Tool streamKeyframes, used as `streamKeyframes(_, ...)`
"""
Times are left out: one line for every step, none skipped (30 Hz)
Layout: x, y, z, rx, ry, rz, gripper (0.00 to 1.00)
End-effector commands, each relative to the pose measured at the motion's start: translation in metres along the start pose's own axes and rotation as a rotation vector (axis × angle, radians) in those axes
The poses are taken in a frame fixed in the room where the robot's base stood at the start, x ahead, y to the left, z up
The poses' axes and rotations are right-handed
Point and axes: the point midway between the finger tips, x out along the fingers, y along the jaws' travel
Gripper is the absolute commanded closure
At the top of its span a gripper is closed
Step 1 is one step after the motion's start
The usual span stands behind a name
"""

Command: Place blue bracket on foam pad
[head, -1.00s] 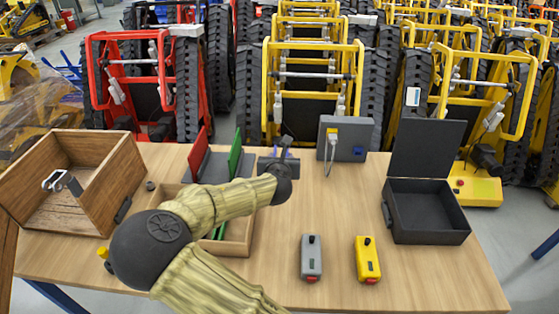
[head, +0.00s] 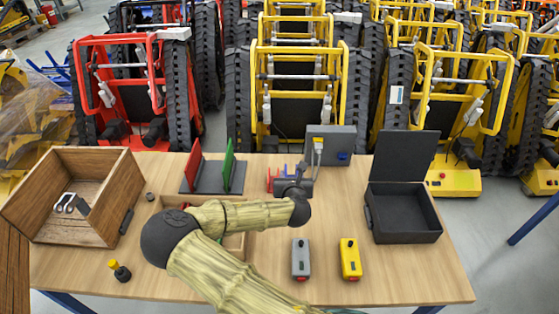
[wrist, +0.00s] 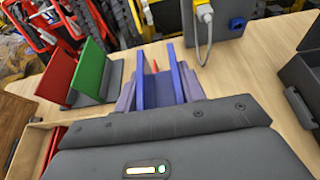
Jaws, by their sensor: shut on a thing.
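The blue bracket (wrist: 178,80) shows in the wrist view as upright blue plates between the fingers of my gripper (wrist: 160,92). In the head view its blue top (head: 286,169) rises at my gripper (head: 290,176), near the table's back middle. My gripper is shut on the bracket. Whether the bracket touches the table is hidden. A small red piece (head: 270,180) stands just left of it in the head view and also shows behind the blue plates in the wrist view (wrist: 155,66). I cannot pick out the foam pad with certainty.
A rack with red and green plates (head: 211,188) stands left of my gripper, a grey box with a yellow plug (head: 342,133) behind it. An open black case (head: 408,235), a grey remote (head: 300,258), a yellow remote (head: 350,258) and a wooden crate (head: 112,195) occupy the table.

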Motion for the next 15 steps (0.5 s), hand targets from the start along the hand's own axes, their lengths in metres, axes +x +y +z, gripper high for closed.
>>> streamKeyframes(-0.009,-0.010,0.011,-0.003,0.002,-0.005,0.93)
streamKeyframes(-0.011,-0.015,0.011,-0.003,0.002,-0.004,0.93)
streamKeyframes(-0.015,-0.021,0.011,-0.002,0.001,-0.004,0.93)
streamKeyframes(-0.018,-0.026,0.011,-0.004,0.001,-0.004,0.93)
streamKeyframes(-0.021,-0.031,0.012,-0.003,0.000,-0.004,0.93)
streamKeyframes(-0.026,-0.038,0.012,-0.005,0.000,-0.004,0.93)
streamKeyframes(-0.029,-0.043,0.013,-0.005,0.000,-0.004,0.93)
streamKeyframes(-0.033,-0.048,0.013,-0.007,-0.002,-0.004,0.93)
streamKeyframes(-0.038,-0.055,0.014,-0.008,-0.001,-0.004,0.93)
streamKeyframes(-0.042,-0.060,0.015,-0.009,-0.002,-0.005,0.93)
streamKeyframes(-0.046,-0.065,0.015,-0.011,-0.002,-0.005,0.93)
streamKeyframes(-0.052,-0.071,0.017,-0.013,-0.003,-0.005,0.93)
streamKeyframes(-0.057,-0.077,0.018,-0.015,-0.004,-0.005,0.93)
streamKeyframes(-0.061,-0.081,0.018,-0.016,-0.003,-0.006,0.93)
streamKeyframes(-0.067,-0.087,0.019,-0.019,-0.004,-0.006,0.93)
